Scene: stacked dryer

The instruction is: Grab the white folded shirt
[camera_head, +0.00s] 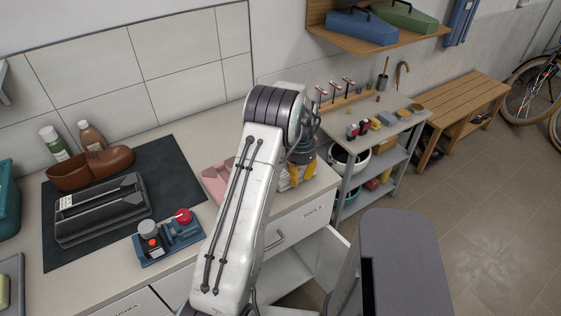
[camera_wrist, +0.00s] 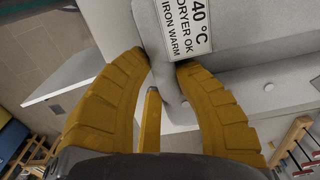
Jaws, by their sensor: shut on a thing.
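The white folded shirt (camera_wrist: 255,88) fills the upper right of the wrist view. It looks pale grey-white, and a care label (camera_wrist: 188,25) on it reads 40 °C, dryer ok, iron warm. My gripper (camera_wrist: 163,65) has yellow fingers, one on either side of a rounded fold at the shirt's edge, and is shut on that fold. In the head view my gripper (camera_head: 297,172) points down at the right end of the counter.
A pink folded cloth (camera_head: 214,182) lies on the counter (camera_head: 190,135), left of my arm. A cabinet door (camera_head: 335,255) hangs open below. A grey shelf cart (camera_head: 390,135) stands to the right.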

